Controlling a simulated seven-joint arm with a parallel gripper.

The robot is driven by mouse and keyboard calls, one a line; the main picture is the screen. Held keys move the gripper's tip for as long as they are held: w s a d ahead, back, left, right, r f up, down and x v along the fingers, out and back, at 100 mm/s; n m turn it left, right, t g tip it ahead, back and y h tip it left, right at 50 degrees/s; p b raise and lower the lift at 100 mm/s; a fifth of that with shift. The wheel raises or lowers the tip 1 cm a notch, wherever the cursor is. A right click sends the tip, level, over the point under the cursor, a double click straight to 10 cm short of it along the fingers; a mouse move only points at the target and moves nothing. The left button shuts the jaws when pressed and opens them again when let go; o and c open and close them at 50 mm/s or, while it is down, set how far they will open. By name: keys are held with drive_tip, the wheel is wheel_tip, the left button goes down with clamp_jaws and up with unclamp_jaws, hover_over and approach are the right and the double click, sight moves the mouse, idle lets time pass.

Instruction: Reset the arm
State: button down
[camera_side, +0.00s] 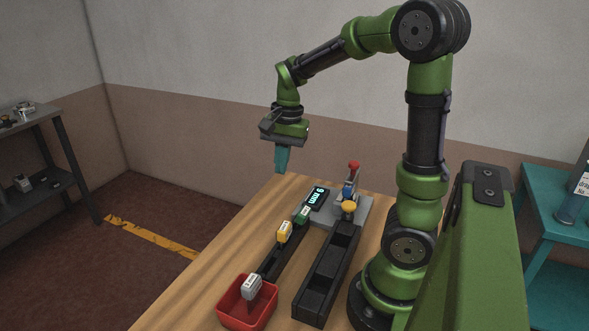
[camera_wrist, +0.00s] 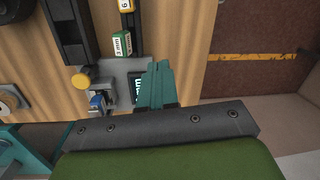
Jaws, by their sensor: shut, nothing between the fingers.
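My gripper (camera_side: 282,160) is shut and empty. In the side view it hangs in the air above the far left edge of the wooden table (camera_side: 190,283), clear of everything on it. In the wrist view its teal fingers (camera_wrist: 158,84) are together and partly cover a small dark display. The green arm is bent over the table from its base on the right.
A grey fixture with a red-knobbed lever (camera_side: 353,167) and a display (camera_side: 318,197) stands below. Green (camera_side: 302,215) and yellow (camera_side: 284,232) blocks sit along a dark rail. A white block (camera_side: 251,286) is at the red bin (camera_side: 234,318). A black tray (camera_side: 313,300) lies alongside.

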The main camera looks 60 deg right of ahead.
drive_tip(key=s+a+r+n+t, duration=0.3)
drive_tip(key=a+n, duration=0.3)
drive_tip(key=a, duration=0.2)
drive_tip(key=s+a+r+n+t+y, duration=0.1)
drive_tip(key=s+a+r+n+t, duration=0.2)
drive_tip(key=a+n, duration=0.2)
drive_tip(key=shift+s+a+r+n, duration=0.3)
drive_tip(key=shift+s+a+n, duration=0.1)
drive_tip(key=shift+a, duration=1.4)
